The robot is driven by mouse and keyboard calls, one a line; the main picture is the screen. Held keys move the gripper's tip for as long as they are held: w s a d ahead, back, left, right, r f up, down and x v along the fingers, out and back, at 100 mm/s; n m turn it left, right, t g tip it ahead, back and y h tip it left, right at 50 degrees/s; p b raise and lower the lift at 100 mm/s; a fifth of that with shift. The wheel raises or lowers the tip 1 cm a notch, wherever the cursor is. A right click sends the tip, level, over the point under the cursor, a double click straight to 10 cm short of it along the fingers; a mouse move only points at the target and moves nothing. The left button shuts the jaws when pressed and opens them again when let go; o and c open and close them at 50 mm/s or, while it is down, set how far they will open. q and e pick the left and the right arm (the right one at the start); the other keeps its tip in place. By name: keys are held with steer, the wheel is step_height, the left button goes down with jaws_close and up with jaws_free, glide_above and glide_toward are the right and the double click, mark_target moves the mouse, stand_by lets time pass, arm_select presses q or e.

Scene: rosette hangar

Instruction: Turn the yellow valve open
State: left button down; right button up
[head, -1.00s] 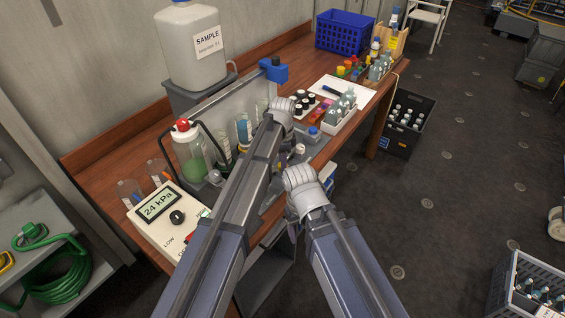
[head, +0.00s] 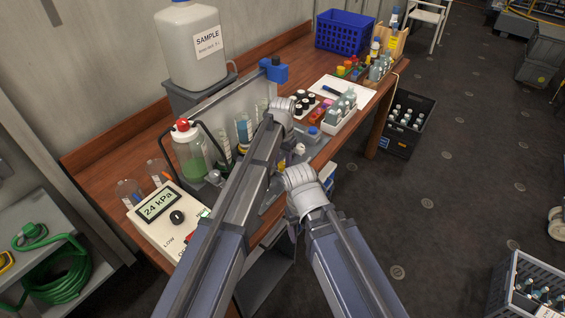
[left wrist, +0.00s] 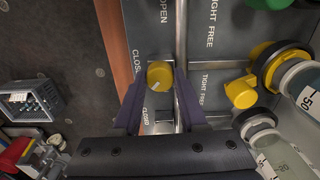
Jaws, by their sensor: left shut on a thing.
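The yellow valve knob (left wrist: 160,74) shows in the left wrist view, round with a pale mark on its face, on a grey panel (left wrist: 152,35). The panel reads OPEN above the knob and CLOSED to its left. My left gripper (left wrist: 160,83) is shut on the knob, one dark finger on either side. In the head view my left forearm hides most of that gripper and the panel. My right arm hangs over the table's front edge; its wrist hides its fingers, so I cannot tell their state.
A second yellow fitting (left wrist: 241,92) sits right of the knob by a TIGHT FREE label. On the wooden table (head: 105,160) are a gauge box (head: 165,222) reading 24 kPa, a green-filled bottle (head: 190,155) and a white rack of bottles (head: 338,122). A dark crate (head: 405,125) stands on the floor.

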mark_target(282, 164)
arm_select(q)
steer(key=n, duration=0.4)
steer(key=shift+n, duration=2.2)
steer(key=shift+c, duration=2.2)
jaws_free()
steer(key=shift+r, duration=0.15)
step_height(282, 164, up, 8)
steer(key=p, duration=0.8)
steer(key=shift+f, duration=0.2)
